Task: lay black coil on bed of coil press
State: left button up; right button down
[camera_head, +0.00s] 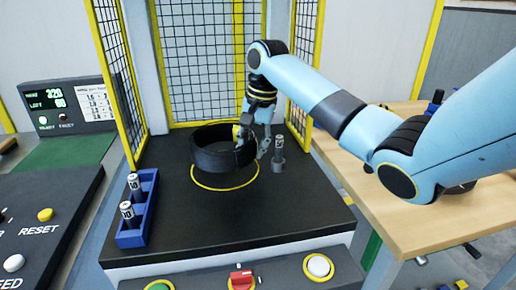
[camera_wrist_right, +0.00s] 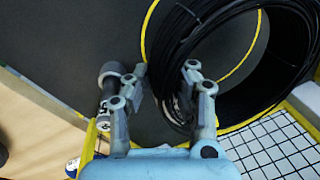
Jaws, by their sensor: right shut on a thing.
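The black coil (camera_head: 222,158) is at the middle of the dark press bed (camera_head: 190,225), over the back part of a yellow ring (camera_head: 224,189) marked there. I cannot tell whether it touches the bed. My right gripper (camera_head: 254,142) reaches down at the coil's right side, shut on its wall. In the right wrist view the gripper (camera_wrist_right: 166,72) has one finger on each side of the wall of the coil (camera_wrist_right: 180,40). Part of the yellow ring shows through the coil's opening. My left gripper is not in view.
A small labelled cylinder (camera_head: 279,146) stands on the bed just right of my gripper. A blue rack (camera_head: 133,232) with two cylinders stands at the bed's left. Yellow-framed mesh guards (camera_head: 210,60) enclose the back and sides. Push buttons line the front; a wooden table (camera_head: 420,225) stands right.

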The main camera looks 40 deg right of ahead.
aim_at(253, 159)
jog(key=shift+w+f, duration=0.1)
jog(key=shift+f, duration=1.85)
jog(key=c, duration=1.6)
grip_release()
jog(key=shift+f, duration=0.15)
jog(key=o, duration=0.5)
jog(key=shift+c, duration=0.2)
notch_tip(253, 159, up, 12)
jog(key=s, duration=0.2)
jog(key=shift+d+p, duration=0.4)
jog(key=shift+p, duration=0.05)
